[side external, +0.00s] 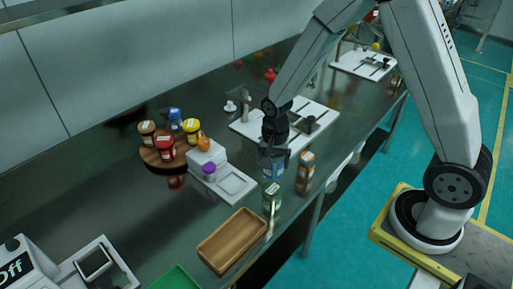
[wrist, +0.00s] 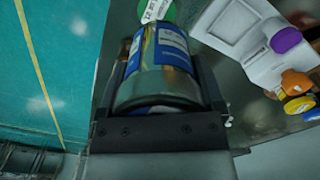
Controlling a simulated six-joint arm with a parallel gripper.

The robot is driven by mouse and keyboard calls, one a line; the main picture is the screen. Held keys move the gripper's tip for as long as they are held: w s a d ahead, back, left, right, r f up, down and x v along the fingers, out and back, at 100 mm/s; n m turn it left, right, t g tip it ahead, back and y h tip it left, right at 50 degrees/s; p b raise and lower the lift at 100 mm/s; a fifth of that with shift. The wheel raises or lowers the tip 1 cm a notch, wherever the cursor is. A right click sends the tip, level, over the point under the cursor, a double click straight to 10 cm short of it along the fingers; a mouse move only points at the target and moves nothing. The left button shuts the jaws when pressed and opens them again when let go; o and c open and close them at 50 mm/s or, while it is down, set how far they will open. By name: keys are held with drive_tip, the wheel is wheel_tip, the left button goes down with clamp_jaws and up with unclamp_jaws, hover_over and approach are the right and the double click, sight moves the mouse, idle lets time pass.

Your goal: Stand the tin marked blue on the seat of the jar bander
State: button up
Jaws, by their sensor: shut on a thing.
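My gripper (side external: 274,150) points down at the front part of the bench, shut on a tin with a blue label (side external: 273,166). In the wrist view the blue-labelled tin (wrist: 160,65) sits between the two jaws (wrist: 160,95). The tin looks upright; I cannot tell whether its base touches the bench. A white machine (side external: 222,172) with a square flat plate, an orange knob and a purple knob stands left of the tin; it may be the jar bander. It also shows in the wrist view (wrist: 235,30), apart from the tin.
A wooden tray (side external: 232,240) lies nearer. A round board (side external: 152,158) holds several jars. Another white machine (side external: 25,265), marked "Off", is at lower left.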

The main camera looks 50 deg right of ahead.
drive_tip(key=shift+a+r, duration=0.3)
drive_tip(key=shift+a, duration=0.4)
drive_tip(key=shift+a+r, duration=0.3)
drive_tip(key=shift+a, duration=0.35)
drive_tip(key=w+f, duration=0.4)
drive_tip(key=w, duration=0.5)
hover_over(232, 183)
drive_tip(key=shift+s+f, duration=0.15)
drive_tip(key=shift+f, duration=1.2)
drive_tip(key=shift+s+f, duration=0.15)
drive_tip(key=shift+f, duration=1.2)
drive_tip(key=shift+w+f, duration=0.25)
drive_tip(key=shift+f, duration=1.6)
drive_tip(key=shift+f, duration=0.15)
drive_tip(key=o, duration=1.1)
